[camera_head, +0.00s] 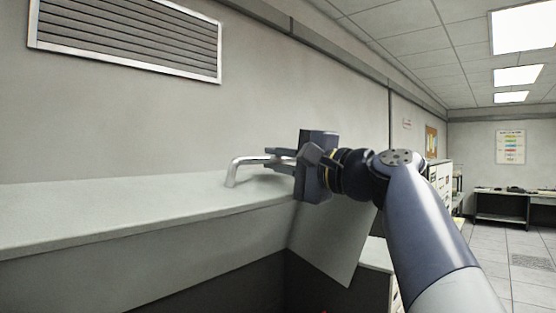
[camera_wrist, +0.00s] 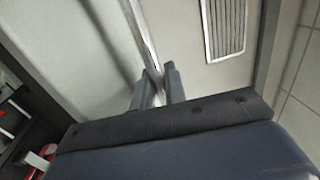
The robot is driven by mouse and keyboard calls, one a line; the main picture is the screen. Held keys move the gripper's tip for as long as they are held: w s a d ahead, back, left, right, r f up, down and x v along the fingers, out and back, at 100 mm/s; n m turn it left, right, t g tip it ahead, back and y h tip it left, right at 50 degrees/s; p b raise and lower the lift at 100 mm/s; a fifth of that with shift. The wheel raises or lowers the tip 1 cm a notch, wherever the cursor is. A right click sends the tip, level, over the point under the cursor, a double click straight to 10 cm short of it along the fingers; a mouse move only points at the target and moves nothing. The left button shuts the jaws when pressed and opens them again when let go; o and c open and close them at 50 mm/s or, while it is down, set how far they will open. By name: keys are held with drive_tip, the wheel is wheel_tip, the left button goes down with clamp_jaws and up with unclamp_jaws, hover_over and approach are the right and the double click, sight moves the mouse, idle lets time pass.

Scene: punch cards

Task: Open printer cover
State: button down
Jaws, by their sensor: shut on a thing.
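The printer cover (camera_head: 110,212) is a long, pale grey panel filling the left of the head view. A bent metal handle (camera_head: 240,165) stands on its top near the right end. My gripper (camera_head: 278,158) reaches in from the right and is shut on the handle's bar. In the wrist view the bar (camera_wrist: 143,35) runs down between the two fingertips (camera_wrist: 160,84), with the pale cover (camera_wrist: 70,50) to its left. My gripper hides the right end of the handle in the head view.
A dark space (camera_head: 235,287) shows below the cover's front edge. A slanted grey panel (camera_head: 325,240) hangs below my gripper. A wall vent (camera_head: 125,40) is above. Desks (camera_head: 510,205) stand far right, with open floor (camera_head: 500,250) before them.

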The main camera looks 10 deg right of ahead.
sight(291, 190)
drive_tip(key=f+b, duration=0.1)
drive_tip(key=b, duration=0.1)
drive_tip(key=s+d+f+b, duration=0.1)
drive_tip(key=f+b, duration=0.1)
drive_tip(key=shift+s+t, duration=0.2)
drive_tip(key=shift+t, duration=0.1)
drive_tip(key=shift+t+y, duration=0.4)
drive_tip(key=shift+y, duration=0.1)
drive_tip(key=s+d+f+b, duration=0.1)
drive_tip(key=b, duration=0.1)
drive_tip(key=s+f+b, duration=0.1)
drive_tip(key=b, duration=0.2)
drive_tip(key=shift+s+d+f, duration=0.2)
drive_tip(key=shift+d+f, duration=0.15)
drive_tip(key=shift+d, duration=0.05)
drive_tip(key=c, duration=1.5)
unclamp_jaws()
drive_tip(key=shift+c, duration=0.2)
drive_tip(key=b+v, duration=0.3)
drive_tip(key=v, duration=0.7)
drive_tip(key=shift+s+d, duration=0.2)
drive_tip(key=shift+s, duration=0.15)
